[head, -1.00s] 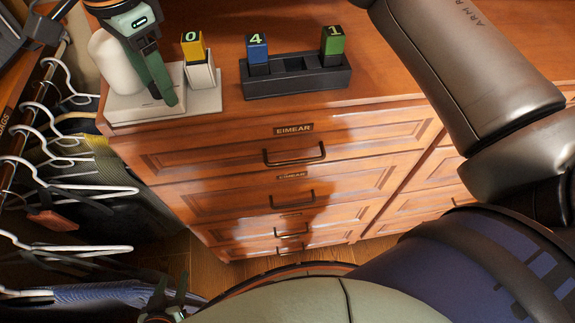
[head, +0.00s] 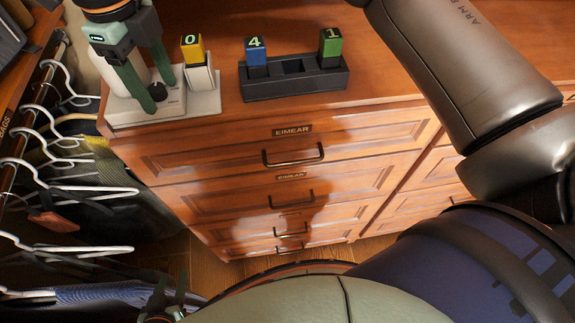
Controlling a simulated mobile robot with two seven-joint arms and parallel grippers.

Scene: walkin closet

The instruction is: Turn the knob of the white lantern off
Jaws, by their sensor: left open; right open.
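The white lantern (head: 118,108) stands at the left end of the wooden dresser top, partly hidden behind my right gripper. A small dark knob (head: 159,91) shows on its pale base. My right gripper (head: 158,96) is open, pointing down over the base, with one green fingertip on each side of the knob. I cannot tell whether either finger touches it. My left gripper (head: 168,287) is open and empty at the bottom of the view, low in front of the dresser.
A yellow block marked 0 (head: 191,50) stands in a white holder right of the lantern. A dark tray (head: 290,88) holds a blue block (head: 256,51) and a green block (head: 330,46). White hangers (head: 75,190) fill the left side. The dresser top between the tray and my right arm is clear.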

